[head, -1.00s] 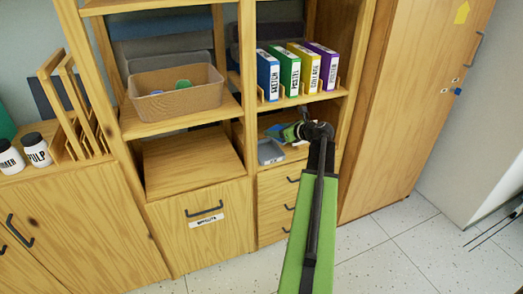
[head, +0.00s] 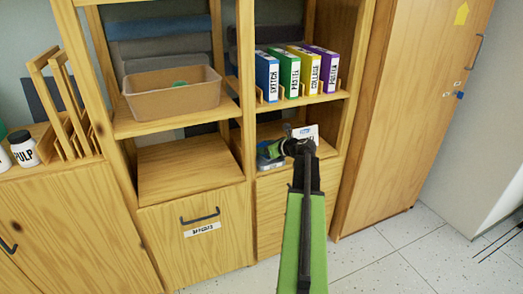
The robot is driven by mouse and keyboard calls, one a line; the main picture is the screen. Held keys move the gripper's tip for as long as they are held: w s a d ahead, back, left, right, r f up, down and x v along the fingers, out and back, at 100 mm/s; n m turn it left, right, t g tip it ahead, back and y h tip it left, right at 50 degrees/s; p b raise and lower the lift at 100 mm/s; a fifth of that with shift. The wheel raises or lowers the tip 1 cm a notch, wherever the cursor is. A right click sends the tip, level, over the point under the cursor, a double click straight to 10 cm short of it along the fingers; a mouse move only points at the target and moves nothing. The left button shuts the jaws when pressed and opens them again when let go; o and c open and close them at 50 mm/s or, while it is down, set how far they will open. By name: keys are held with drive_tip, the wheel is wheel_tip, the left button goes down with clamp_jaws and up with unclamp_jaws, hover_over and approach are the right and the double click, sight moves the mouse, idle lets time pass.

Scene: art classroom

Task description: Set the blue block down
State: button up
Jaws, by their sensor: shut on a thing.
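My gripper (head: 286,148) is at the end of my green and black arm, inside the lower right bay of the wooden shelf unit. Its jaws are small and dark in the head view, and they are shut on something. I cannot tell whether the block touches the tray or the shelf.
A white card (head: 306,132) stands behind the gripper. Upright binders (head: 290,75) fill the shelf above. A tan bin (head: 172,98) sits on the left shelf, with an empty bay (head: 188,165) below. A tall wooden cabinet (head: 405,120) stands to the right.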

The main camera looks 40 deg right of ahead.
drive_tip(key=shift+f+b, duration=0.5)
drive_tip(key=shift+b, duration=0.1)
drive_tip(key=shift+s, duration=0.1)
drive_tip(key=o, duration=1.2)
drive_tip(key=shift+a, duration=0.15)
drive_tip(key=shift+r+p, duration=0.35)
drive_tip(key=shift+p, duration=0.05)
drive_tip(key=p+v, duration=0.5)
drive_tip(key=v, duration=0.6)
drive_tip(key=shift+s+r, duration=0.15)
drive_tip(key=shift+r, duration=0.15)
drive_tip(key=shift+s, duration=0.25)
